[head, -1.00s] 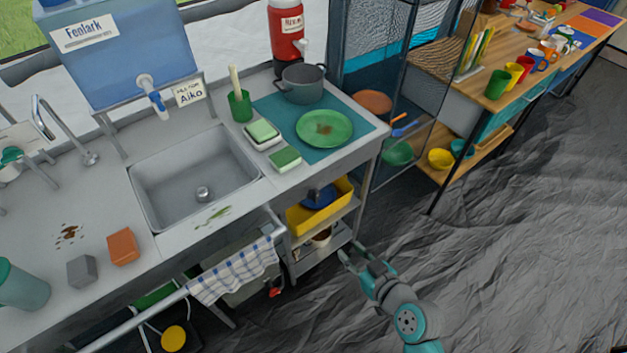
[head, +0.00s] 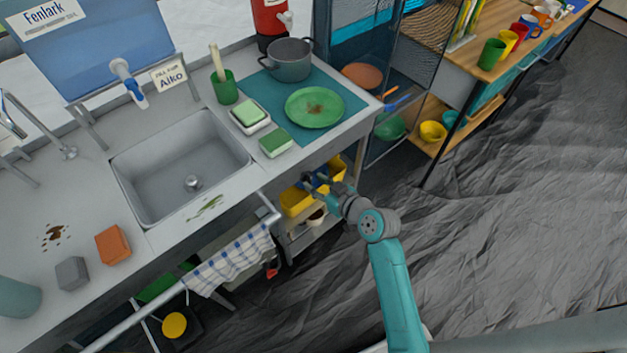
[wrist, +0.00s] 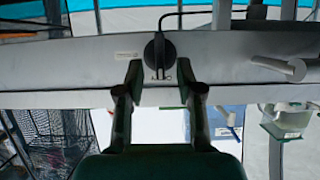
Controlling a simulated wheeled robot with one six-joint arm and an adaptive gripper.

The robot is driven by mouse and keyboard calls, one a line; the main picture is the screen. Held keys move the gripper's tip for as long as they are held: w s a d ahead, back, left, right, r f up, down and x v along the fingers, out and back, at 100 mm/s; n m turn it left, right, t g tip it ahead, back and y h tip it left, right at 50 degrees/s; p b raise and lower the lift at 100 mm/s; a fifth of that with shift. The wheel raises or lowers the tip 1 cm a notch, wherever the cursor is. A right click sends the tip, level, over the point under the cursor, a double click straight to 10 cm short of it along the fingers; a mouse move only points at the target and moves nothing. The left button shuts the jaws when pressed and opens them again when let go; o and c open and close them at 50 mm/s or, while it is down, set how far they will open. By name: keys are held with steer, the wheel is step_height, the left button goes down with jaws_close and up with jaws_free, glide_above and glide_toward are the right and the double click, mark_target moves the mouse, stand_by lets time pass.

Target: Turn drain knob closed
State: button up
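Whether the fingertips touch the panel I cannot tell. In the head view my gripper (head: 314,183) is at the counter's front right, before the yellow bin. I cannot make out the knob there. The steel sink (head: 125,165) has a drain (head: 192,182) in its floor.
A towel rail (head: 150,307) with a checked towel (head: 230,262) runs along the counter front, left of my gripper. A yellow bin (head: 296,202) stands on the shelf below. A mesh cabinet (head: 412,70) is at the right. The dark floor at right is free.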

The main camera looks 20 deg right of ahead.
steer(key=shift+x, duration=1)
jaws_close()
